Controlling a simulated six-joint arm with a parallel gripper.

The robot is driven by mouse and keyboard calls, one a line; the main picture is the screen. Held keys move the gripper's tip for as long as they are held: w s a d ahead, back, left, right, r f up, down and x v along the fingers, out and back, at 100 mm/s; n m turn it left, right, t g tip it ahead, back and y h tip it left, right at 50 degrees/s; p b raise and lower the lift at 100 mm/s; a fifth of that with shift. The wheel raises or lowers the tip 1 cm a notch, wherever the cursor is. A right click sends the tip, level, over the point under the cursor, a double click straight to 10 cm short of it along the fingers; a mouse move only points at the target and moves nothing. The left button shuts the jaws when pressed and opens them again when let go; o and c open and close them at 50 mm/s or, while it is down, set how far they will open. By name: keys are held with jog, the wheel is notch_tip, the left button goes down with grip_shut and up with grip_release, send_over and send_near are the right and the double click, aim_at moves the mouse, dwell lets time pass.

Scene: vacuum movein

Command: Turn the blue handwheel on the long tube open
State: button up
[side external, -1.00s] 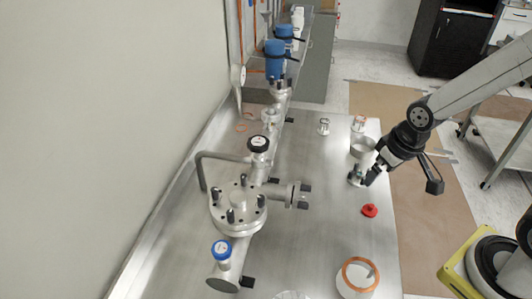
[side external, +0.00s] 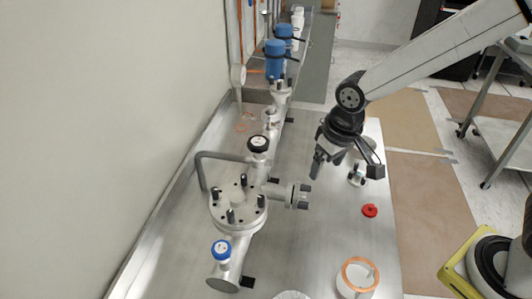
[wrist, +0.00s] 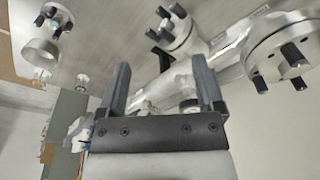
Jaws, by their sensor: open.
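The blue handwheel (side external: 221,249) sits on top of a short stem on the metal tube (side external: 223,275), at the near left of the table. My gripper (side external: 316,172) is above the table, to the right of the flanged chamber (side external: 238,208), well apart from the blue wheel. In the wrist view my gripper (wrist: 161,68) has its two fingers spread with nothing held between them. I cannot make out the blue handwheel in the wrist view.
A side port (side external: 298,196) sticks out from the chamber toward my gripper. A bent pipe (side external: 205,158) arches behind it. A small fitting (side external: 357,175), a red part (side external: 370,210) and a copper-coloured ring (side external: 360,274) on a white piece lie on the right. The table between is clear.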

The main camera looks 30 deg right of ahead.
jog(key=w+a+r+g, duration=0.1)
jog(key=a+r, duration=0.1)
jog(key=a, duration=1.1)
notch_tip(320, 180, up, 2)
jog(key=r+n, duration=0.1)
send_over(221, 248)
jog(key=shift+s+f+g+h, duration=0.1)
jog(key=shift+f+g+h, duration=0.2)
jog(key=shift+g, duration=0.1)
jog(key=shift+f, duration=3.85)
jog(key=shift+c, duration=0.2)
grip_shut()
